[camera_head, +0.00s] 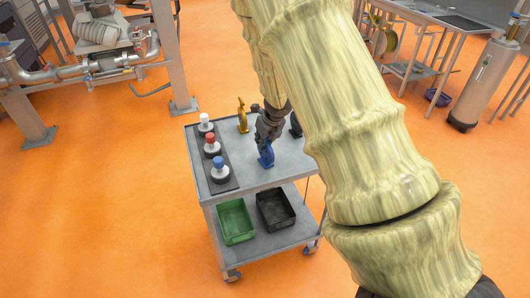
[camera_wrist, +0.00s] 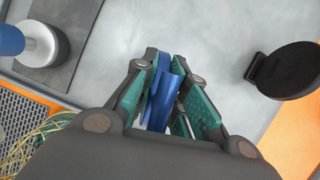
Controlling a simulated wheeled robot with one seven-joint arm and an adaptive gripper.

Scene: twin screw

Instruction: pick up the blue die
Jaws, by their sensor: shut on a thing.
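The blue die (camera_head: 266,154) is upright near the front of the grey cart top, right of the dark strip. In the wrist view the blue die (camera_wrist: 163,92) is between the two green-padded fingers. My gripper (camera_wrist: 165,95) is shut on it. In the head view my gripper (camera_head: 268,128) is over the cart, with my arm covering much of the right side. Whether the die touches the cart top is hard to tell.
On the cart (camera_head: 268,180), a dark strip at left bears white, red (camera_head: 212,146) and blue-topped (camera_head: 219,170) pieces. A yellow piece (camera_head: 242,115) stands behind. A black piece (camera_head: 295,125) is partly hidden at right. Green (camera_head: 235,221) and black (camera_head: 275,209) bins sit on the lower shelf.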

